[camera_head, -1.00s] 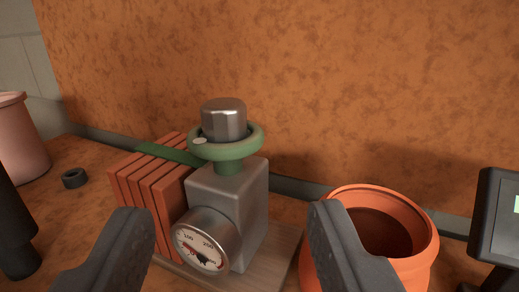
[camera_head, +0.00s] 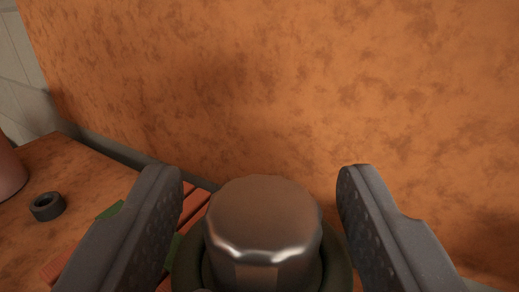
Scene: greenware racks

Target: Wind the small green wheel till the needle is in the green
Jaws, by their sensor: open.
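The small green wheel (camera_head: 339,272) lies low in the middle of the view, dark in shadow. Only part of its rim shows around its grey metal hub (camera_head: 264,222). My gripper (camera_head: 258,185) is open, one finger on each side of the hub, with a gap visible between each finger and the hub. Whether the fingers touch the wheel rim cannot be told. The gauge and its needle are out of view now.
Stacked orange-red tiles (camera_head: 196,203) with a green strap lie partly hidden behind the left finger. A black ring (camera_head: 47,206) lies on the bench at the left, near a pink pot (camera_head: 8,172). An orange mottled wall (camera_head: 290,90) rises behind.

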